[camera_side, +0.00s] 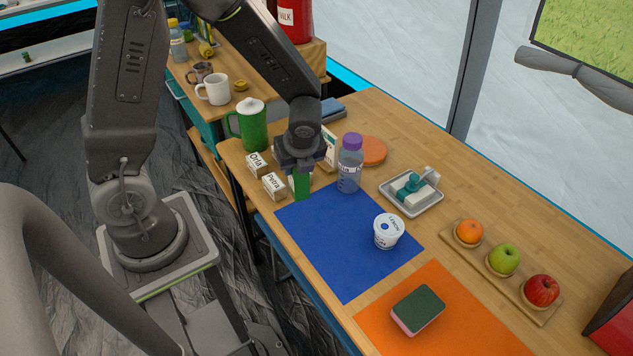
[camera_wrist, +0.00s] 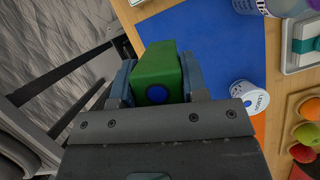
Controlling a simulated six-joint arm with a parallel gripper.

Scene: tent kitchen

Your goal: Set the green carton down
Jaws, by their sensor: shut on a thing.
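The green carton (camera_side: 302,185) is upright below my gripper (camera_side: 300,168) in the side view, by the far left corner of the blue mat (camera_side: 335,252). My gripper is shut on it. In the wrist view the carton (camera_wrist: 155,62), with a blue dot on its face, sits between the two fingers of my gripper (camera_wrist: 158,80). The mat (camera_wrist: 205,42) shows beyond it. I cannot tell whether the carton's bottom touches the surface. My gripper hides the carton's upper part in the side view.
Name blocks "Orla" (camera_side: 257,164) and "Petra" (camera_side: 275,186) stand just left of the carton. A purple-capped bottle (camera_side: 349,170) stands close on its right. A white tub (camera_side: 388,232) stands on the blue mat. A sponge (camera_side: 418,310) lies on the orange mat (camera_side: 466,318). The mat's near-left part is clear.

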